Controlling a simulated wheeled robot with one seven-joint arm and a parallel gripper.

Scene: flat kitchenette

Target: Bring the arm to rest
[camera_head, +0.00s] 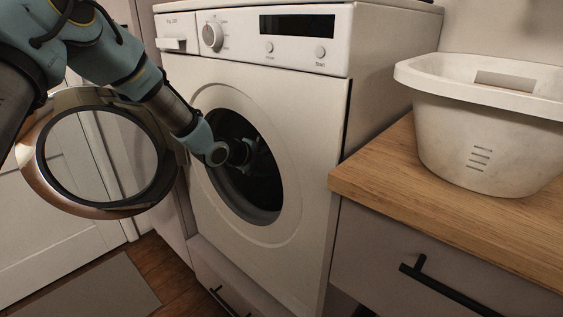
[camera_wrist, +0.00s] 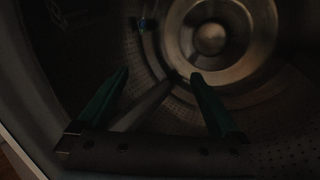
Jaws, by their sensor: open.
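My arm reaches from the upper left in the head view, and its wrist goes through the door opening of the white washing machine (camera_head: 300,110). The gripper's fingers are hidden inside the dark drum in that view. In the wrist view my gripper (camera_wrist: 160,85) is open, its two green fingers spread apart with no object visible between them. The perforated metal drum (camera_wrist: 290,115) surrounds it, with the round hub (camera_wrist: 210,38) at the back. The wrist view is dark, so distances inside are hard to judge.
The round washer door (camera_head: 45,185) stands open at the left, close to my arm. A white laundry basket (camera_head: 485,140) stands on the wooden counter (camera_head: 385,165) at the right. A grey mat (camera_head: 95,290) lies on the floor at the lower left.

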